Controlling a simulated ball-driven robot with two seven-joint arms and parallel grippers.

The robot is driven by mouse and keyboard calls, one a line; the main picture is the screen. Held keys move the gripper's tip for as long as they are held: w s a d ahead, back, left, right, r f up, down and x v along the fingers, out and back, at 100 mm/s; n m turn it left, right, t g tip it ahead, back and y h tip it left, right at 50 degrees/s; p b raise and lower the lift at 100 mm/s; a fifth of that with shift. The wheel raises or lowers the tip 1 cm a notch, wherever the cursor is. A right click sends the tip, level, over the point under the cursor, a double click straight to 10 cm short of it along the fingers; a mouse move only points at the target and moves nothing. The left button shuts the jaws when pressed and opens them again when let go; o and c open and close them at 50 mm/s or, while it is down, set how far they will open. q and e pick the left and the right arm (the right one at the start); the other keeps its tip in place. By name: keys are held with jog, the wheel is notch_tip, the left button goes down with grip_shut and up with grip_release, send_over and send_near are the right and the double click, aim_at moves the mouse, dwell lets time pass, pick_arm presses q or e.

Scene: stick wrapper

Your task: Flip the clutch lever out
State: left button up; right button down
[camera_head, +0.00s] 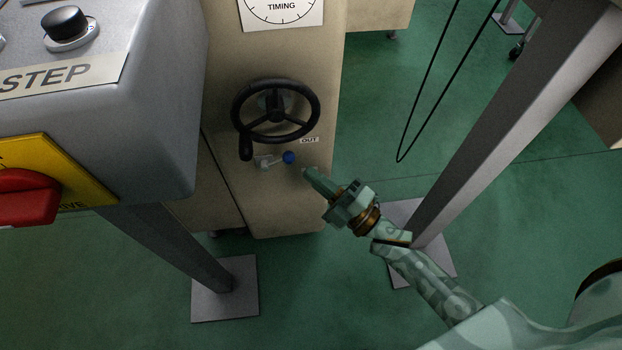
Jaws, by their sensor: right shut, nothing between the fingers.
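The clutch lever (274,160) is a short metal arm with a blue ball knob, on the beige machine face below a black handwheel. Its knob points right, under a small label (309,140) that reads OUT. My right gripper (309,174) is shut and empty. Its tips are just right of and slightly below the blue knob, with a small gap showing between them in this view; I cannot tell the depth. My left gripper is not in view.
The black handwheel (276,112) with a hanging handle sits close above the lever. A grey control box (150,120) with a red switch (24,197) stands at left. A slanted grey post (500,130) and a hanging black cable loop (402,150) are at right. Green floor lies between.

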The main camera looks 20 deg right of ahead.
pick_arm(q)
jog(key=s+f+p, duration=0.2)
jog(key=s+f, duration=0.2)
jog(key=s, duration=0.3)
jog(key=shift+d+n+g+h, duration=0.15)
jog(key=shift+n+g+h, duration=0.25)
pick_arm(e)
jog(key=v, duration=1.1)
jog(key=shift+d+r, duration=0.2)
jog(key=shift+r, duration=0.1)
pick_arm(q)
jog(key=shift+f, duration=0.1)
pick_arm(e)
jog(key=shift+w+f, duration=0.1)
